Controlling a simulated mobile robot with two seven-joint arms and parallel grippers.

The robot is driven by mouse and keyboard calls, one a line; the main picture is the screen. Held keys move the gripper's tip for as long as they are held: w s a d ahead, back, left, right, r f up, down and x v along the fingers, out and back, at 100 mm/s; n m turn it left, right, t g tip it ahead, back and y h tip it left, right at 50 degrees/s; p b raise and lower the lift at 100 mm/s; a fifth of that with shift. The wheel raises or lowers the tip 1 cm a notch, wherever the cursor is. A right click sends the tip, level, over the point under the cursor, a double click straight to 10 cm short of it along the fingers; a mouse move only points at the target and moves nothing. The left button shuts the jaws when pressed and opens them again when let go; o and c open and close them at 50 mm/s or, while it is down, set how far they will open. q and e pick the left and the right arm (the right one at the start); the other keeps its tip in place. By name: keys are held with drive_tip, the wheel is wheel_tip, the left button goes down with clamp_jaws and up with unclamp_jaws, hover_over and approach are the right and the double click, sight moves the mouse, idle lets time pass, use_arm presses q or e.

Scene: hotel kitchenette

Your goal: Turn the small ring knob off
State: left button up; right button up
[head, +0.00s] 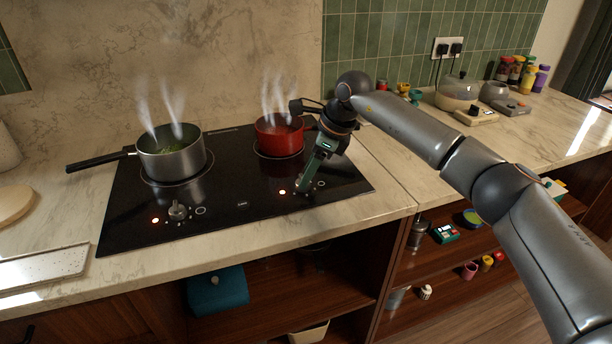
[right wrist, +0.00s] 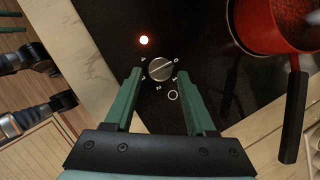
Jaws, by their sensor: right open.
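The right knob (right wrist: 160,69) is a round metal dial on the black hob, with number marks around it. A light bar crosses its face; I cannot tell which end points. An orange-red light (right wrist: 144,40) glows beside it. My right gripper (right wrist: 160,78) is open, pointing down, with its green fingers on either side of the knob; contact cannot be made out. In the head view my right gripper (head: 306,180) hides most of this knob. A red pot (head: 279,136) steams on the right ring. My left gripper is not in view.
A steel pot (head: 172,158) steams on the left ring, its black handle sticking out left. The left knob (head: 177,210) has a lit light (head: 155,220) beside it. The red pot's dark handle (right wrist: 294,118) is close to my right gripper. Spice jars (head: 516,70) stand far right.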

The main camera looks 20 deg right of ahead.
drive_tip(key=v, duration=1)
drive_tip(key=shift+r, duration=0.25)
